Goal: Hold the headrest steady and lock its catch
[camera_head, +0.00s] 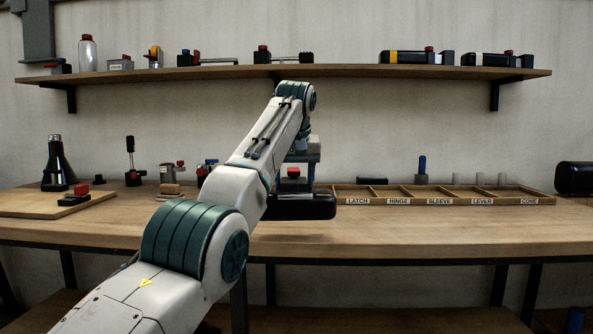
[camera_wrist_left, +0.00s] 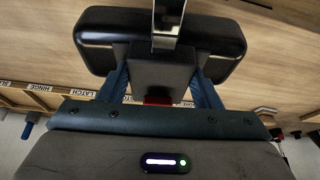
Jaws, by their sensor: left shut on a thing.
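The headrest (camera_head: 305,208) is a black, rounded pad on the bench in front of the labelled tray. In the left wrist view, the black pad (camera_wrist_left: 100,32) has a dark block at its middle and a flat metal bar (camera_wrist_left: 166,22) across it. My left gripper (camera_head: 296,178) reaches down over the headrest; in the wrist view its blue fingers (camera_wrist_left: 160,78) are shut on the dark block from both sides. A red part, perhaps the catch (camera_head: 293,172), shows between the fingers; in the wrist view only its edge (camera_wrist_left: 157,100) shows. Its setting cannot be told. My right gripper is not in view.
The wooden tray (camera_head: 430,201) has compartments marked LATCH, HINGE, SLEEVE, LEVER and CONE. A wooden board (camera_head: 40,207) with a small red-topped part lies at left. A shelf (camera_head: 220,73) with several devices hangs above. The bench front right of the headrest is clear.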

